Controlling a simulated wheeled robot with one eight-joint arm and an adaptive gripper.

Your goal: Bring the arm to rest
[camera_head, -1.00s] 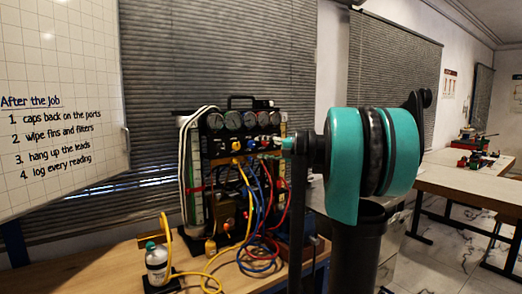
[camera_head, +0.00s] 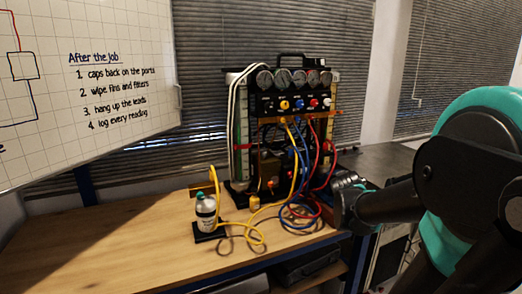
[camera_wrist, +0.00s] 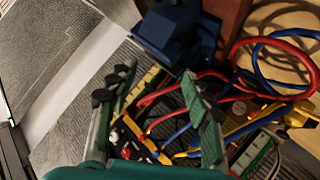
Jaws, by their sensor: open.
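My arm comes in from the right in the head view. Its end, with my gripper (camera_head: 348,183), is beside the right side of the gauge rig (camera_head: 290,100), above the bench's right end. In the wrist view my gripper (camera_wrist: 157,76) has its two green-padded fingers spread apart, with nothing held between them. Red, blue and yellow hoses (camera_wrist: 185,90) show beyond and beside the fingers. Whether the fingers touch anything cannot be told.
The wooden bench (camera_head: 130,240) is clear at its left and front. A white bottle (camera_head: 206,213) on a black stand and looped hoses (camera_head: 262,240) lie before the rig. A blue block (camera_wrist: 178,35) is close to the fingers in the wrist view. A whiteboard (camera_head: 120,60) hangs left.

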